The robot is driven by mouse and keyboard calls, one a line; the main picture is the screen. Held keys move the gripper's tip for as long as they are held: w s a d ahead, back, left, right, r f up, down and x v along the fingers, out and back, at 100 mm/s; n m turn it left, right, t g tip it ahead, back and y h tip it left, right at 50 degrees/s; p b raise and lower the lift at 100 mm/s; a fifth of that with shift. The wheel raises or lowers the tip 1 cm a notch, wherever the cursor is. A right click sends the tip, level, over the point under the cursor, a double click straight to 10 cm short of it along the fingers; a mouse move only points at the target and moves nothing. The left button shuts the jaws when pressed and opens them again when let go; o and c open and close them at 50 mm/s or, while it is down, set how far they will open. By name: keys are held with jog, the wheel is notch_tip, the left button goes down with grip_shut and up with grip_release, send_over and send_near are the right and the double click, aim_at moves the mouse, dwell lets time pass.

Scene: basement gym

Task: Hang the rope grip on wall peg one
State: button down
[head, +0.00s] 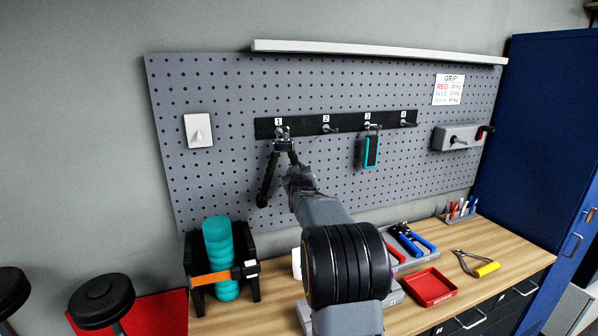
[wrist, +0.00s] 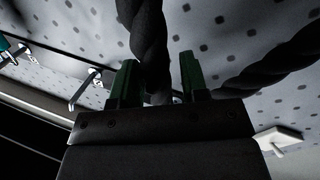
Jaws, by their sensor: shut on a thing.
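The black rope grip (head: 265,186) hangs down in front of the pegboard, below and left of peg one (head: 281,131). My gripper (head: 285,146) is at the rail, just below peg one, and is shut on the rope. In the wrist view the twisted rope (wrist: 150,40) runs between the two green-tipped fingers, and another strand (wrist: 270,66) curves off to the right. Peg one is hidden in the wrist view, and I cannot tell whether the rope touches or encircles it.
Peg two (head: 328,128) is empty; a teal grip (head: 371,150) hangs on peg three (head: 369,126). Peg four (head: 404,122) is empty. A switch plate (head: 198,131) is on the left. Below, the wooden bench (head: 505,245) holds a teal roller (head: 220,250), a red tray (head: 430,287) and tools.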

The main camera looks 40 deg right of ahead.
jog(key=shift+w+d+f+b, duration=0.1)
jog(key=shift+w+f+b, duration=0.5)
jog(key=shift+b, duration=0.25)
dwell(0.4)
jog(key=c, duration=0.8)
grip_release()
jog(key=shift+o, duration=1.3)
jog(key=shift+f, duration=0.25)
jog(key=b+v, duration=0.5)
jog(key=v, duration=0.9)
